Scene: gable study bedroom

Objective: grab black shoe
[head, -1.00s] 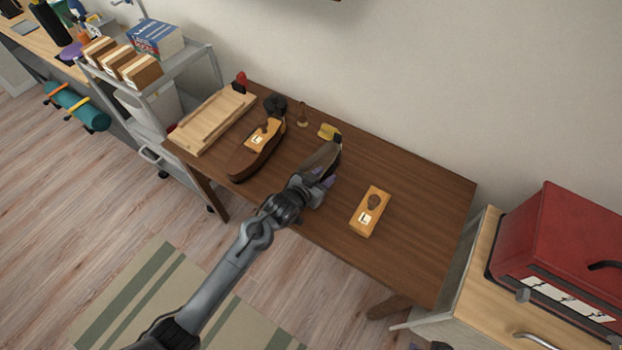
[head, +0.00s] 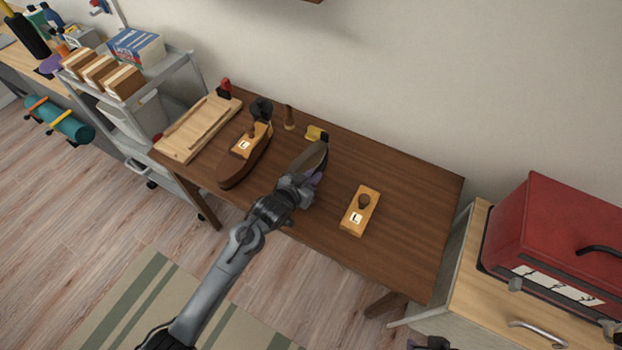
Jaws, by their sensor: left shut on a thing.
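A dark, blackish shoe (head: 312,156) is near the middle of the brown wooden table (head: 405,215). My left gripper (head: 303,184) reaches in from the lower left and is shut on the near end of this shoe. The fingers and that end of the shoe partly hide each other. I cannot tell whether the shoe touches the tabletop. A brown shoe (head: 232,174) lies to the left, with a wooden block marked L (head: 246,143) at it.
Another L-marked wooden block (head: 359,211) lies right of the gripper. A wooden tray (head: 181,146), a yellow-and-black item (head: 316,134) and a small brush-like item (head: 289,117) are on the table. A grey cart (head: 180,87) stands left, a red box (head: 550,240) right. The table's right part is clear.

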